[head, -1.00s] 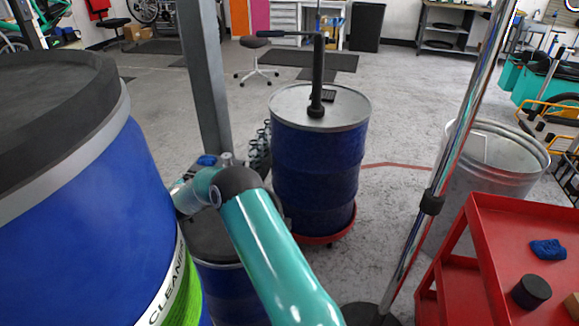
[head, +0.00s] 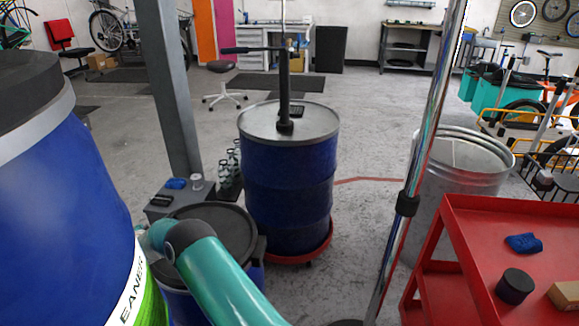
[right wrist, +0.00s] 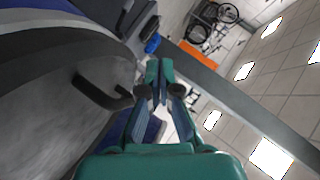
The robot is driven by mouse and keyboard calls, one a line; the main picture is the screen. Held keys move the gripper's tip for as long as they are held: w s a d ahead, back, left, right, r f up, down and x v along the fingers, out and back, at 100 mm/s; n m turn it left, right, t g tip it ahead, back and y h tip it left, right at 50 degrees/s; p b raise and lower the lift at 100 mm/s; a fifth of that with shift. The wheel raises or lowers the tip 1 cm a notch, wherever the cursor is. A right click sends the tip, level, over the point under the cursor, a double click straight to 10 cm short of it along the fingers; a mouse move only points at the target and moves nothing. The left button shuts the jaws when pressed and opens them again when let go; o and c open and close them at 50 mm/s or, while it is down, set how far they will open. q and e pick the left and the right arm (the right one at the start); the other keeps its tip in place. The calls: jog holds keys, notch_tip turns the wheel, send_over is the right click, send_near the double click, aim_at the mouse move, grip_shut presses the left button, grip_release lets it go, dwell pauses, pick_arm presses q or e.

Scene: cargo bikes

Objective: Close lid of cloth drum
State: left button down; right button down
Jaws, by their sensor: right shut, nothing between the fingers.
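In the head view a large blue drum (head: 62,210) with a dark top (head: 28,88) and a lettered, bright green label fills the left side. A smaller blue drum with a dark round lid (head: 225,228) stands beyond my teal right arm, which partly covers it. I cannot tell which one is the cloth drum. In the right wrist view my right gripper (right wrist: 159,78) is shut and empty. It is beside a grey round surface (right wrist: 50,120) with a dark curved handle (right wrist: 98,94); contact cannot be told. The gripper is hidden in the head view. My left gripper is out of view.
A blue drum with a pump (head: 290,185) stands on a red dolly behind. A grey post (head: 172,90) and a shiny pole (head: 425,120) rise near the arm. A red cart (head: 490,215) and a metal tub (head: 462,165) are at right. Open floor lies beyond.

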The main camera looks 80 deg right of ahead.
notch_tip(320, 180, up, 10)
dwell(0.6)
